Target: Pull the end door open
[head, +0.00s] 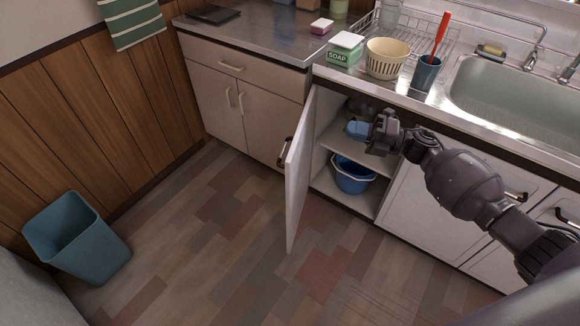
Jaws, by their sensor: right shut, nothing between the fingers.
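The end door (301,170) of the white sink cabinet stands swung open, edge pointing out into the room. Its dark handle (286,153) is on the outer, left-hand face. My right arm comes in from the right, and my right gripper (359,130) is at the cabinet opening, on the inner side of the door. The gripper is shut and empty, apart from the handle. I cannot tell whether it touches the shelf behind it. My left gripper is not in view.
Inside the cabinet are a shelf (343,141) and a blue bucket (353,178). The counter above holds a soap box (344,52), a cream basket (386,60) and a blue cup (426,74). A teal bin (78,240) stands at left. The floor before the door is clear.

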